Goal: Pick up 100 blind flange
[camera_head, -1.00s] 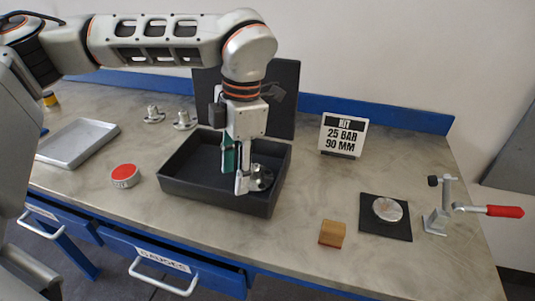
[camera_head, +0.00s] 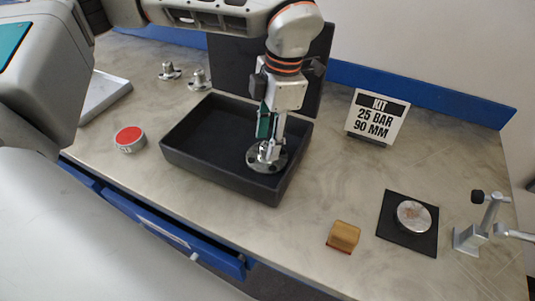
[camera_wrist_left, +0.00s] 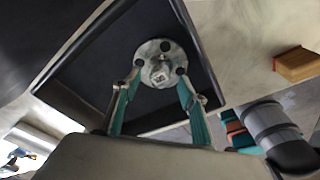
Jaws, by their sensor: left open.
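A round grey metal flange (camera_head: 266,163) with bolt holes lies in the right part of the open black case (camera_head: 178,158). In the left wrist view the flange (camera_wrist_left: 150,50) shows a raised stub at its middle. My left gripper (camera_head: 269,150) points down into the case, right at the flange and partly hiding it. In the left wrist view its two teal-backed fingers (camera_wrist_left: 160,85) are apart, with the stub between or just beyond the tips. I cannot tell whether they touch it. No marking on the flange is readable. My right gripper is not in view.
Two small necked flanges (camera_head: 199,80) stand behind the case. A red-topped gauge (camera_head: 129,138) is at left. A kit sign (camera_head: 376,117), a wooden block (camera_head: 343,236), a metal disc (camera_head: 413,216) on a black pad and a clamp (camera_head: 480,225) are at right. The case walls surround the gripper.

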